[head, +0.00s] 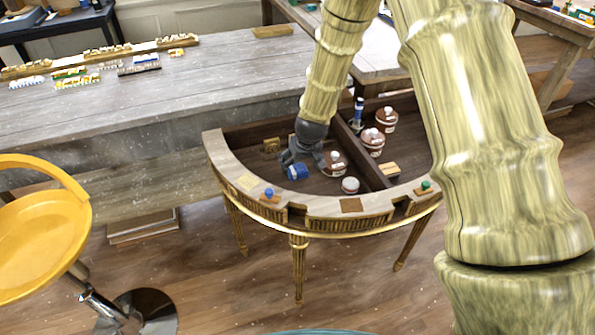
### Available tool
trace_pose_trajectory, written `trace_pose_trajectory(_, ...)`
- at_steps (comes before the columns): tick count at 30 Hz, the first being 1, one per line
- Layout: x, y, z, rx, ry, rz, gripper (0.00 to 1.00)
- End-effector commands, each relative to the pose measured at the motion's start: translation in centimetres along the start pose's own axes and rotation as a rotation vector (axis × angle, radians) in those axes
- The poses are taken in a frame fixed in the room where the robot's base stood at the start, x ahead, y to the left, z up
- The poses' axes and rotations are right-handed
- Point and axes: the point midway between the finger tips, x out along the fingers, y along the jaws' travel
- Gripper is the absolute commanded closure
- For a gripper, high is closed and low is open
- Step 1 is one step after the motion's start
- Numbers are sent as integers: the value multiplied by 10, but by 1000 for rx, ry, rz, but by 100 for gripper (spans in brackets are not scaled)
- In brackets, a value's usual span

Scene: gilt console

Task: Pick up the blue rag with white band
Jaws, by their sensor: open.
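The blue rag with a white band (298,172) lies small and crumpled on the dark inner floor of the gilt console (350,222), in its left compartment. My gripper (290,163) reaches down into that compartment just beside the rag's upper left. It is open, and its dark fingers hide part of the rag's edge. I cannot tell whether the fingers touch the rag.
A brown and white pot (335,163) stands close right of the rag, with a smaller white-topped pot (350,185) in front. A divider (362,158) separates more pots and a blue bottle (358,112). The raised rim carries small knobs. A yellow stool (40,225) stands left.

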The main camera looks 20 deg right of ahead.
Motion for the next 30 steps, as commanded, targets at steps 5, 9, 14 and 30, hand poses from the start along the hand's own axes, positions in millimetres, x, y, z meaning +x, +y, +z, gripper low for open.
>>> trace_pose_trajectory(5, 11, 0, 0, 1, -2, 0, 14)
trace_pose_trajectory(9, 25, 0, 0, 1, -2, 0, 14)
trace_pose_trajectory(14, 41, -1, 0, 0, -1, 0, 14)
trace_pose_trajectory(30, 51, -1, 0, 0, 0, 0, 31)
